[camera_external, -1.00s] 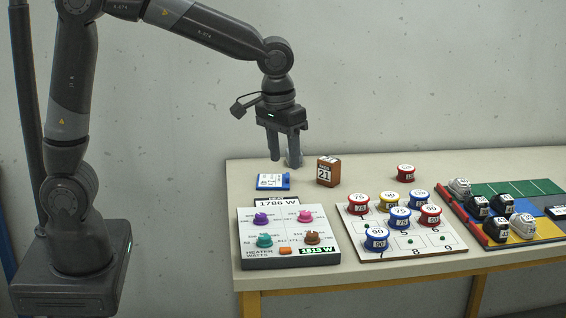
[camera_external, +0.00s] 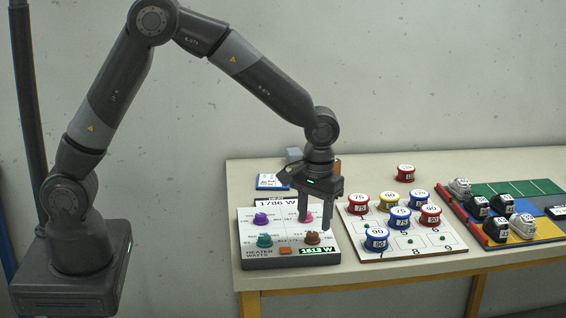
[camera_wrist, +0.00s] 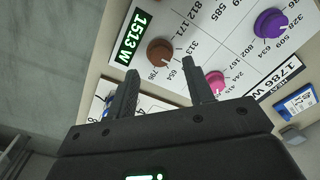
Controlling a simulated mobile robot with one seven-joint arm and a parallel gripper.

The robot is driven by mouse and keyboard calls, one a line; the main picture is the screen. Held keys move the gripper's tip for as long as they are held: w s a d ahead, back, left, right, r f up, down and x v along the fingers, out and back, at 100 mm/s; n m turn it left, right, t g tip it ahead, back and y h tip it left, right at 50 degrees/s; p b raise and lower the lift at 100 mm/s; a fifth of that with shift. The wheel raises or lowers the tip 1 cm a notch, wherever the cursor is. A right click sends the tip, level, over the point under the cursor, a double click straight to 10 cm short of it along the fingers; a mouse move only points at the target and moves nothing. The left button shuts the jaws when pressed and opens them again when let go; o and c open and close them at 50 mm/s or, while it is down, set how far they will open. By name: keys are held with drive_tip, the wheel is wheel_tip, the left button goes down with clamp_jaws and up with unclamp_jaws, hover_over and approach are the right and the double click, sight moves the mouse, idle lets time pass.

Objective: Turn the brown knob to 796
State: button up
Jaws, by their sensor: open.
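The brown knob (camera_external: 312,238) sits at the front right of the heater panel (camera_external: 262,260). It also shows in the wrist view (camera_wrist: 160,51), with numbers printed around it, among them 796 and 654. My gripper (camera_external: 315,225) is open and empty, pointing down over the right side of the panel. In the wrist view its two fingers (camera_wrist: 165,82) reach toward the brown knob, which lies beyond and between the tips, apart from them. The knob's exact pointer setting is hard to read.
A board with round weights (camera_external: 420,245) stands close on the right. A blue card (camera_external: 272,182) lies behind the panel.

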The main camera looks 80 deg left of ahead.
sight(313, 234)
drive_tip(key=shift+f, duration=1.5)
drive_tip(key=shift+c, duration=0.2)
drive_tip(key=c, duration=1)
drive_tip(key=shift+o, duration=0.2)
